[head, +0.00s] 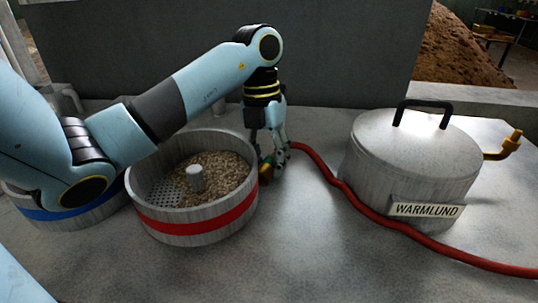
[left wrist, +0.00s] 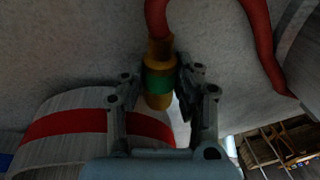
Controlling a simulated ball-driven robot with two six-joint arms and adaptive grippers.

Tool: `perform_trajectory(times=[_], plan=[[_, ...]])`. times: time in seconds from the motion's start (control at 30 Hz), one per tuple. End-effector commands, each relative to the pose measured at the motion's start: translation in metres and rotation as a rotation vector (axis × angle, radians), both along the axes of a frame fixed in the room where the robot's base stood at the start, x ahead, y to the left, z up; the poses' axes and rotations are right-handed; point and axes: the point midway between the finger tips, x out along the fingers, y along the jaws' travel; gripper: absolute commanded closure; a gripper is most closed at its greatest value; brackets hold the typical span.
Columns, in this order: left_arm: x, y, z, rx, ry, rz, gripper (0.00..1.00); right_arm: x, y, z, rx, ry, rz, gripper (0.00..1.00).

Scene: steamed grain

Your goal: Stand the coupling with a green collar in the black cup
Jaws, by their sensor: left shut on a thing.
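The brass coupling (head: 265,174) with a green collar is at the end of the red hose (head: 345,188). In the head view it shows just right of the red-banded drum, partly hidden by my fingers. My left gripper (head: 274,160) points down and is shut on the coupling. In the left wrist view, the coupling (left wrist: 159,98) lies between the two fingers, its green collar (left wrist: 159,82) at the fingertips and the hose leading up from it. I see no black cup in either view. My right gripper is not in view.
A red-banded drum (head: 193,229) holding grain stands beside the left gripper, with a blue-banded drum (head: 97,216) farther left. A lidded metal pot (head: 411,157) labelled WARMLUND stands right, with a brass spout (head: 505,147). The hose crosses the grey tabletop before it. The front middle is clear.

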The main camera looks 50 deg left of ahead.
Motion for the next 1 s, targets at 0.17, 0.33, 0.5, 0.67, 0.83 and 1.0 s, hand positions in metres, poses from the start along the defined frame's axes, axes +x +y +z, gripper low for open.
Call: perform_trajectory(times=[0.17, 0.33, 0.5, 0.67, 0.83, 1.0], plan=[[0.0, 0.0, 0.0, 0.001, -0.001, 0.0, 1.0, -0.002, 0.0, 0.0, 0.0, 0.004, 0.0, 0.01], [0.001, 0.0, 0.002, 0.001, -0.001, 0.0, 1.0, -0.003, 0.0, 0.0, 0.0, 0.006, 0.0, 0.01], [0.005, 0.0, 0.012, 0.002, -0.002, 0.0, 1.0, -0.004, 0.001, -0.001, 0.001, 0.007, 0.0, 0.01], [0.005, 0.0, 0.039, 0.001, -0.004, 0.001, 1.0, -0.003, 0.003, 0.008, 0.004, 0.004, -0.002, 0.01], [0.005, 0.0, 0.067, 0.001, -0.004, 0.001, 1.0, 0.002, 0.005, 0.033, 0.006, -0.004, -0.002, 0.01], [0.022, -0.005, 0.076, -0.005, -0.005, 0.004, 1.0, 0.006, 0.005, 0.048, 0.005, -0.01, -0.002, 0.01]])
